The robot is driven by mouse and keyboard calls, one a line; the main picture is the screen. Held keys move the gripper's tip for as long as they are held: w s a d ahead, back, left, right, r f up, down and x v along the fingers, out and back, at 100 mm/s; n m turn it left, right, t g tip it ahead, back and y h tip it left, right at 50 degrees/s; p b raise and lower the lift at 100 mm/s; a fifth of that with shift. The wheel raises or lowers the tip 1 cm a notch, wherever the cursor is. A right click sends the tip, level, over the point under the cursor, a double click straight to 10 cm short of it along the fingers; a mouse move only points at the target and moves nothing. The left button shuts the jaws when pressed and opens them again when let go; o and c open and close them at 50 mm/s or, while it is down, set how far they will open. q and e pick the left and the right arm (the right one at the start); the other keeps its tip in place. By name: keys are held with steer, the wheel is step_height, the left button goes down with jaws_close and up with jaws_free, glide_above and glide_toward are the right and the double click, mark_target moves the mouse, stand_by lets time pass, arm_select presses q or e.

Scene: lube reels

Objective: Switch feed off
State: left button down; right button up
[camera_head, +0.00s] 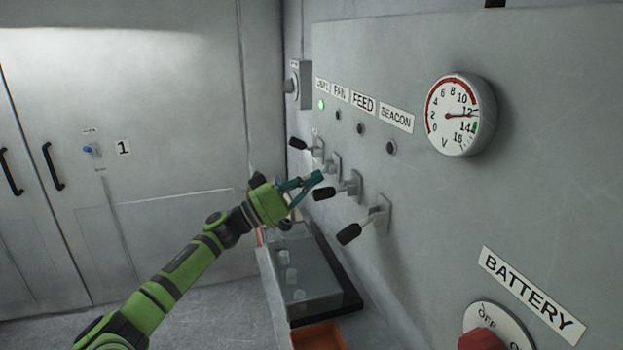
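The FEED label (363,103) is on the grey panel, with a dark indicator (361,129) below it. The feed lever (323,193), third in the row, has a black handle that sticks out to the left from its mount. My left gripper (309,184) has its teal fingers just left of the levers, close to the feed lever's handle and in front of the fan lever (333,163). The fan lever's handle is hidden by the fingers. I cannot tell whether the fingers touch or hold a handle. My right gripper is not in view.
The beacon lever (349,233) is to the right of the feed lever, and another lever (298,143) is at the far left. One green indicator (321,104) is lit. A voltmeter (461,114) and a red battery switch (481,340) are on the right. A clear-topped box (300,270) stands below.

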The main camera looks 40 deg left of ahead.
arm_select(q)
steer(key=shift+f, duration=0.4)
steer(key=shift+d, duration=0.1)
